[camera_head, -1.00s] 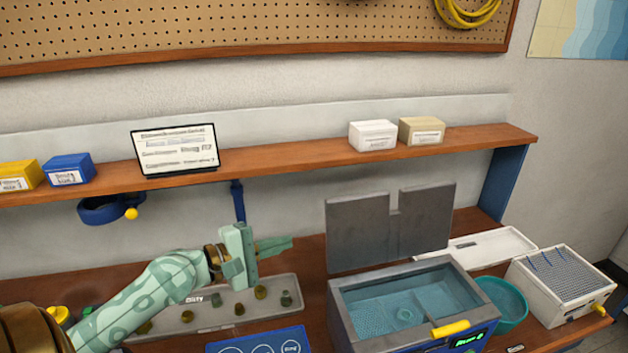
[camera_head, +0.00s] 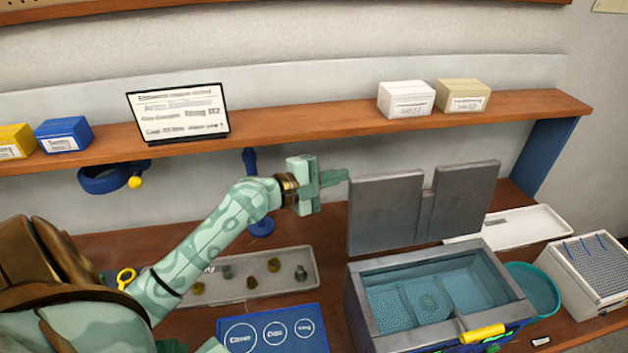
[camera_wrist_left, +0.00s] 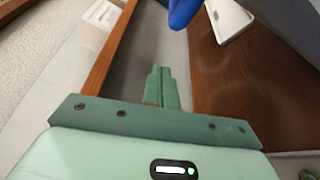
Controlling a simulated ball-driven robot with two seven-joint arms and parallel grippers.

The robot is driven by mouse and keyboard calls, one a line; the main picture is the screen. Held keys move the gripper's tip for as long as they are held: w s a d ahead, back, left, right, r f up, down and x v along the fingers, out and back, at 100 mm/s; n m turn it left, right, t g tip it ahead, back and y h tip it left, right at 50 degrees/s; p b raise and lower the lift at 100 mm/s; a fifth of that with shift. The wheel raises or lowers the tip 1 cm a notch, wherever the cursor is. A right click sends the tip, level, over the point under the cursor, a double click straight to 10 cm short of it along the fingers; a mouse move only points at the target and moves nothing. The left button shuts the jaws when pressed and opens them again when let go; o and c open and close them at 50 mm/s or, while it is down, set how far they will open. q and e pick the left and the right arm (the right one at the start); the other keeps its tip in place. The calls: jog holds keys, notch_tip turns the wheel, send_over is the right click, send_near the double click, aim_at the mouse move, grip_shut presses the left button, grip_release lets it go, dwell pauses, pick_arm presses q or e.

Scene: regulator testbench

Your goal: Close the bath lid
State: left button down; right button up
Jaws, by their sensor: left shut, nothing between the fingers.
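The bath (camera_head: 355,310) is a blue box with a grey rim and clear water inside, at the lower right of the head view. Its grey lid (camera_head: 387,217) stands upright and open at the bath's back edge, with a notch between its two panels. A yellow handle (camera_head: 481,334) sits at the bath's front. My left gripper (camera_head: 345,175) is shut and empty, with its fingertips just left of the lid's upper left corner. The shut fingers also show in the left wrist view (camera_wrist_left: 161,88). My right gripper is not seen.
A wooden shelf (camera_head: 300,126) with boxes and a display panel (camera_head: 178,112) runs behind the arm. A grey parts tray (camera_head: 236,289) and a blue mat (camera_head: 272,330) lie left of the bath. A teal bowl (camera_head: 535,290) and a white rack (camera_head: 590,275) stand to its right.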

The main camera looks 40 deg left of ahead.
pick_arm(q)
jog(key=d, duration=0.1)
jog(key=s+d+r+p, duration=0.1)
jog(key=s+d, duration=0.1)
jog(key=shift+s+r, duration=0.15)
jog(key=shift+r, duration=0.1)
jog(key=shift+d, duration=0.1)
